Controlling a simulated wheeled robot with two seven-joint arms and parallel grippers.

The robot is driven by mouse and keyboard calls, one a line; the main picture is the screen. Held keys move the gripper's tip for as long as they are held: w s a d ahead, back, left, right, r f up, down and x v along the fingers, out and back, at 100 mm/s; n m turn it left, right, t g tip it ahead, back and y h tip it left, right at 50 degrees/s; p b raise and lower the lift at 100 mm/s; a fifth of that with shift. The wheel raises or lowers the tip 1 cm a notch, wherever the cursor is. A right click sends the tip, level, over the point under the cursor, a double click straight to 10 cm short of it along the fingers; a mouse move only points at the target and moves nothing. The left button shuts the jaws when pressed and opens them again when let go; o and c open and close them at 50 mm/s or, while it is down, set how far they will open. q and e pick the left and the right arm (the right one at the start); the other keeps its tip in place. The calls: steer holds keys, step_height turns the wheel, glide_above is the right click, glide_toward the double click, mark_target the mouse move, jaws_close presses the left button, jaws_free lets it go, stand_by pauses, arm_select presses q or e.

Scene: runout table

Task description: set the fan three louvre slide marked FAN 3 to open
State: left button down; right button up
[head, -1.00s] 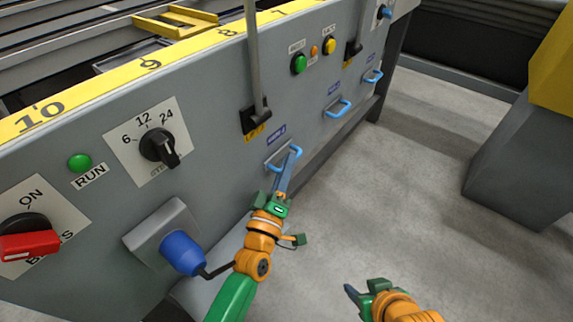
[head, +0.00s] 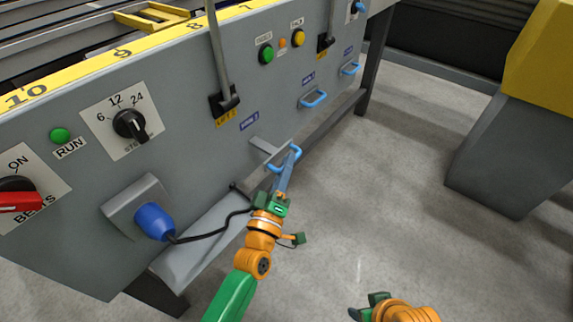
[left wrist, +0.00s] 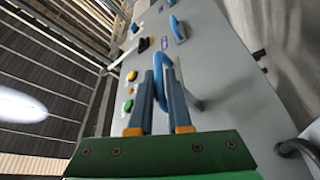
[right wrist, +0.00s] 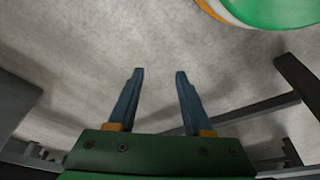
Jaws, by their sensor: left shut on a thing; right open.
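Three louvre slides with blue handles line the lower part of the grey panel, each with a small blue label too blurred to read for certain. The nearest slide (head: 267,148) stands out from the panel, its grey plate showing between panel and blue handle (head: 296,153). My left gripper (head: 290,158) is shut on that handle; in the left wrist view the fingers (left wrist: 162,85) close around the blue handle (left wrist: 166,66). The middle slide handle (head: 314,99) and far slide handle (head: 351,69) sit close to the panel. My right gripper (right wrist: 158,75) is open and empty, over the floor.
Above are a lever (head: 222,70), a green button (head: 266,54), a yellow button (head: 299,38) and a rotary knob (head: 130,124). A blue plug (head: 154,221) with a black cable hangs left of my left arm. A grey and yellow pillar (head: 505,140) stands right; floor between is clear.

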arm_select(q)
steer(key=c, duration=1.2)
jaws_free()
steer(key=shift+o, duration=0.2)
steer(key=p+v, duration=0.1)
steer(key=v, duration=0.6)
steer(key=shift+p, duration=0.4)
arm_select(e)
steer(key=x, duration=0.4)
steer(key=shift+s+f, duration=0.15)
steer(key=shift+s, duration=0.1)
arm_select(q)
steer(key=shift+s, duration=0.1)
arm_select(e)
steer(key=shift+s, duration=0.1)
